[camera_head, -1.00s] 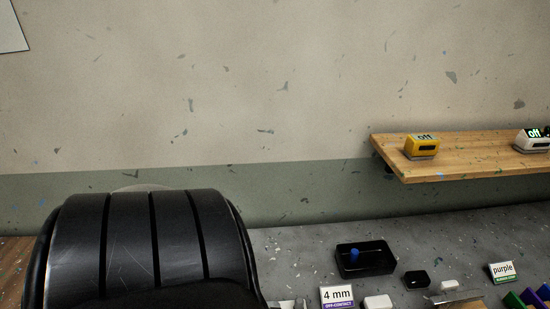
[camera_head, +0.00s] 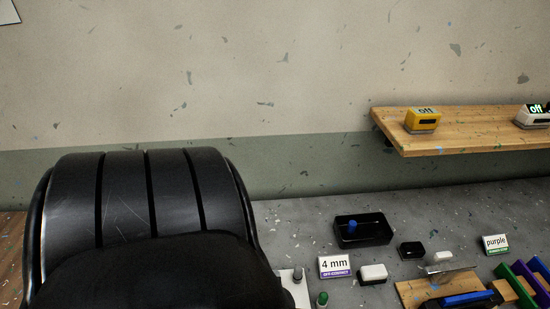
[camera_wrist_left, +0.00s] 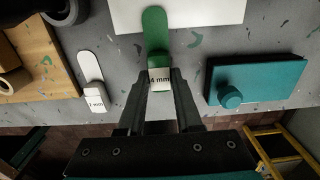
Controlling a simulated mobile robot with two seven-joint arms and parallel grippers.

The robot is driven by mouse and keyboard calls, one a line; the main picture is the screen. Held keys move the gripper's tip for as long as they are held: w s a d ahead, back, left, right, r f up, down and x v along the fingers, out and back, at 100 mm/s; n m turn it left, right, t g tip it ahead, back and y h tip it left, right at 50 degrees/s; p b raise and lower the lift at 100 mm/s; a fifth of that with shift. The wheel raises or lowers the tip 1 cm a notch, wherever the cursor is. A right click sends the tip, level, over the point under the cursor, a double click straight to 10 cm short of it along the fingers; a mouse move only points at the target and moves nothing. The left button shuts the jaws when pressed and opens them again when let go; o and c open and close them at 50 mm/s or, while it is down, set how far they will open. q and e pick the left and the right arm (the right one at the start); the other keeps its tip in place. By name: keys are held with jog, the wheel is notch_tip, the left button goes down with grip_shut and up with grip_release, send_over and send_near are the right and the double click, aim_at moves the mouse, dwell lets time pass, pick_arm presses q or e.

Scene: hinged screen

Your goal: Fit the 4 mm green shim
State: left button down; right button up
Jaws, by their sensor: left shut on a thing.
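In the left wrist view the green shim (camera_wrist_left: 155,30) has a rounded end and a white label reading 4 mm. My left gripper (camera_wrist_left: 160,78) is shut on its labelled end, with a finger on either side. In the head view a sign (camera_head: 335,266) reads 4 mm. Neither gripper shows in the head view, and my right gripper is not in view.
A white shim (camera_wrist_left: 89,64) lies left of the gripper, a teal block with a knob (camera_wrist_left: 270,75) right. My black arm link hides the left foreground.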

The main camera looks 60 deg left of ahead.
pick_arm(q)
jog(key=shift+a, duration=0.1)
jog(key=shift+w+a, duration=0.25)
jog(key=shift+a, duration=0.35)
jog(key=shift+w+a, duration=0.2)
jog(key=shift+a, duration=0.4)
jog(key=shift+w+a, duration=0.1)
jog(key=shift+a, duration=0.1)
jog(key=shift+w+a, duration=0.25)
jog(key=shift+a, duration=0.5)
jog(key=shift+w+a, duration=0.25)
jog(key=shift+a, duration=0.5)
jog(key=shift+a, duration=0.1)
jog(key=c, duration=0.5)
grip_release()
notch_tip(320, 180, up, 15)
jog(key=shift+r+p, duration=0.1)
jog(key=shift+p, duration=0.7)
